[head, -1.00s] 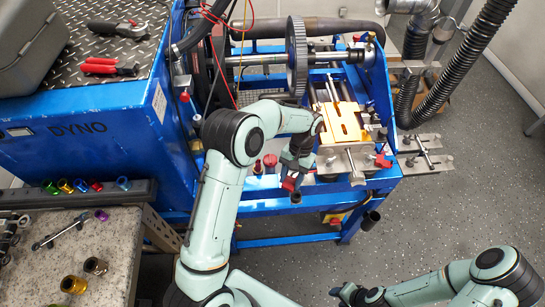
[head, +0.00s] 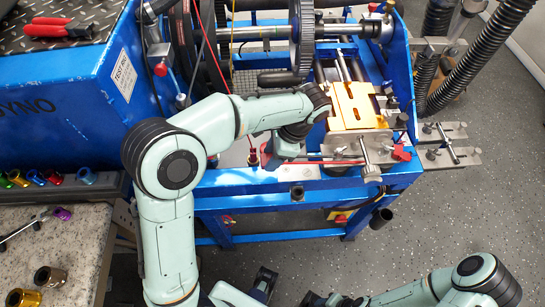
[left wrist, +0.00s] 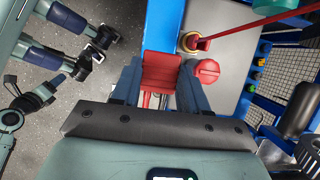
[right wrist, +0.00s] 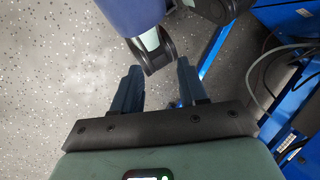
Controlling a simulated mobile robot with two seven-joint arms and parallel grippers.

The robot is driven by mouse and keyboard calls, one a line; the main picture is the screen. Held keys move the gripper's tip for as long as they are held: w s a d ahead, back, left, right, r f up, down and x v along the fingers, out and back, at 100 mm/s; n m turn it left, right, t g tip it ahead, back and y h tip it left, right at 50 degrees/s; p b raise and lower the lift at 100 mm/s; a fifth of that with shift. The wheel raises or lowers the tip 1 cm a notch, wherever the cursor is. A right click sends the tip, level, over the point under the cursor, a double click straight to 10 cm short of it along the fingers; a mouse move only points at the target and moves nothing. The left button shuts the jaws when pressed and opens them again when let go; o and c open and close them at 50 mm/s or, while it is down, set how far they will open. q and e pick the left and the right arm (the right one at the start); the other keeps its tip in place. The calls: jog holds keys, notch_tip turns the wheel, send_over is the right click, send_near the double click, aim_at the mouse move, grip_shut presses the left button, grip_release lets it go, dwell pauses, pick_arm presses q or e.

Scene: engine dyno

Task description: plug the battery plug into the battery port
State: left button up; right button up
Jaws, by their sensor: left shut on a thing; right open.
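My left gripper (head: 284,150) is over the front of the blue dyno bench. In the left wrist view it (left wrist: 160,85) is shut on a red block-shaped plug (left wrist: 162,72), which I take to be the battery plug. In the head view the arm and gripper mostly hide the plug. I cannot make out the battery port for certain. A red knob (left wrist: 207,70) and a yellow-ringed fitting (left wrist: 191,42) with a red stem are beside the plug, to its right in the left wrist view. My right gripper (right wrist: 160,90) is open and empty over the floor.
The blue bench (head: 240,203) carries a yellow plate (head: 357,105), a large gear (head: 301,38) and metal clamps (head: 368,148). A grey side table (head: 85,240) with coloured sockets is at left. Speckled floor (head: 470,210) is free at right.

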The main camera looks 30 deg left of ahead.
pick_arm(q)
jog(key=shift+f+b, duration=1.35)
jog(key=shift+f, duration=0.3)
jog(key=shift+f+b, duration=1.05)
jog(key=shift+f, duration=0.05)
jog(key=o, duration=1.2)
jog(key=p+v, duration=0.3)
jog(key=v, duration=1)
jog(key=shift+w+r+p, duration=0.2)
jog(key=shift+p, duration=0.1)
